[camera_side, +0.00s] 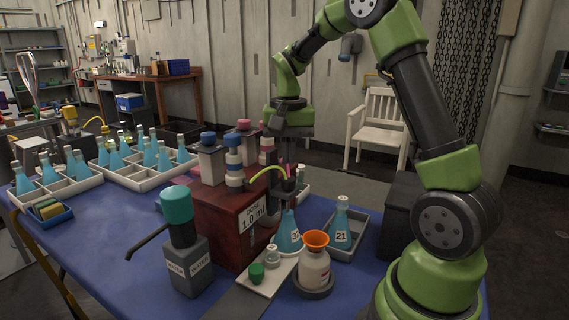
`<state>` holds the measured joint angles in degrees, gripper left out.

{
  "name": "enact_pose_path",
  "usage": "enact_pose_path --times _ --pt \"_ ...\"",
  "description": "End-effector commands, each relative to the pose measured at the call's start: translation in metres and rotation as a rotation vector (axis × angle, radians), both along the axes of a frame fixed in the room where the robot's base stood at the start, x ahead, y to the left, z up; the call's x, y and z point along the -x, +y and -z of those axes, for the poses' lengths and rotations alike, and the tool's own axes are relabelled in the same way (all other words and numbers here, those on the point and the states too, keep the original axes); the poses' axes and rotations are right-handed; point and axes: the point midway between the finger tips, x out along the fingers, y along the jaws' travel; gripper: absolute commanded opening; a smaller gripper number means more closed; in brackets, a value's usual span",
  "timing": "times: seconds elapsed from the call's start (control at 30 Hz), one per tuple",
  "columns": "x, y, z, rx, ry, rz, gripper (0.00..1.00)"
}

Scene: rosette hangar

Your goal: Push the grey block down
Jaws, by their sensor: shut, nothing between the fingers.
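My gripper (287,168) points down at the right end of the red-brown dispenser box (222,228), which is labelled 1.0 ml. Its dark fingers are shut and look empty, close to the pink and dark parts there. I cannot tell whether they touch anything. No plain grey block shows clearly. A pale grey block-like part with a blue cap (211,163) stands on the box, left of my gripper. A yellow-green tube (268,170) arcs towards the fingers. A flask of blue liquid marked 32 (289,235) stands below my gripper.
Flask 21 (341,228) stands in a grey tray to the right. An orange-topped white bottle (314,268) and a grey water container (190,265) stand in front. Racks of blue flasks (135,178) are at the left. Blue table surface is clear at the front left.

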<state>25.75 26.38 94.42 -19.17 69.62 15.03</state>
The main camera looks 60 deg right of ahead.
Motion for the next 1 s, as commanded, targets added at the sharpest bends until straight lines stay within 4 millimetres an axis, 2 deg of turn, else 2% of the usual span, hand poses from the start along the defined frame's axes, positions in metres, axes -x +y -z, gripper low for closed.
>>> enact_pose_path --times 0.4,0.8,0.9,1.0 --pt "0.0 0.0 -0.034 0.001 -0.002 0.0 0.0" --pt "0.0 0.0 -0.038 0.001 -0.002 -0.002 0.0" --pt "0.003 0.008 -0.045 0.003 -0.024 -0.027 0.0" --pt "0.01 0.029 -0.061 0.012 -0.083 -0.094 0.0"
